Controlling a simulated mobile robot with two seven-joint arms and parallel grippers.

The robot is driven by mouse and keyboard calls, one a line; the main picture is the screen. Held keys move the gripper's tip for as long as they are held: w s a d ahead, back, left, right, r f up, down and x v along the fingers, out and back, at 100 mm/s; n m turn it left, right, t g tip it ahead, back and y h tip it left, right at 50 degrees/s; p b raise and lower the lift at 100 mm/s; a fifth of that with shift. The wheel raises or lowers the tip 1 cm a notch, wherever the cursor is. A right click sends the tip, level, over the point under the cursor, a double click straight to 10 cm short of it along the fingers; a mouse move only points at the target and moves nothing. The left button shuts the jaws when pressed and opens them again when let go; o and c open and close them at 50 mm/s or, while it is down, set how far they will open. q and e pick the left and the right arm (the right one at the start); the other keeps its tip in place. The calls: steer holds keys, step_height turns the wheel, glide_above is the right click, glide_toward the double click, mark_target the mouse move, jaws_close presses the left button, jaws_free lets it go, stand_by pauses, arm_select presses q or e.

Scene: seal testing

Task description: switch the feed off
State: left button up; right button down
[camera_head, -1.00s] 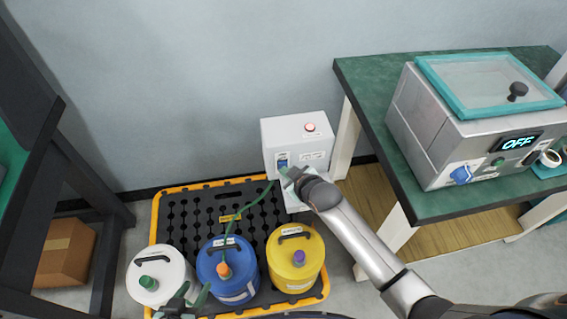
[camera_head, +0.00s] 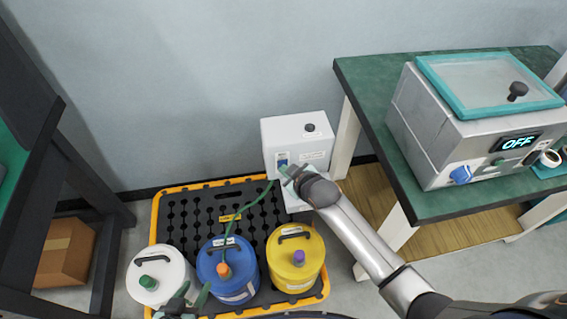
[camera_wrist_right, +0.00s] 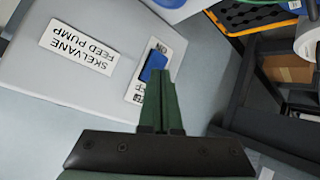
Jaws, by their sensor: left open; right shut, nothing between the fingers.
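The feed pump is a white box (camera_head: 295,132) against the wall, with a round dark lamp (camera_head: 310,128) on top and a blue switch (camera_head: 282,163) on its front. In the right wrist view its label (camera_wrist_right: 80,47) reads "SKELVANE FEED PUMP", and the blue switch (camera_wrist_right: 153,66) sits on a white plate. My right gripper (camera_head: 287,172) is shut and empty, its fingertips at the switch; the right wrist view shows the closed fingers (camera_wrist_right: 161,78) overlapping its edge. Whether they touch I cannot tell. My left gripper (camera_head: 190,298) is open by the blue drum, partly cut off by the picture's bottom edge.
White (camera_head: 160,270), blue (camera_head: 228,268) and yellow (camera_head: 296,258) drums stand on a yellow-rimmed black pallet (camera_head: 155,225). A green hose (camera_head: 250,203) runs from the blue drum to the pump. A green-topped table (camera_head: 365,95) on the right carries a machine reading "OFF" (camera_head: 517,142).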

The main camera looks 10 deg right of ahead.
steer(key=shift+s+p, duration=0.5)
steer(key=shift+s, duration=0.1)
steer(key=shift+s+f, duration=0.1)
steer(key=shift+s, duration=0.05)
steer(key=s+p, duration=0.2)
steer(key=s, duration=0.1)
steer(key=shift+s+f, duration=0.1)
steer(key=shift+s, duration=0.05)
steer(key=shift+s+f+p, duration=0.2)
steer(key=shift+s+p, duration=0.2)
steer(key=shift+s, duration=0.4)
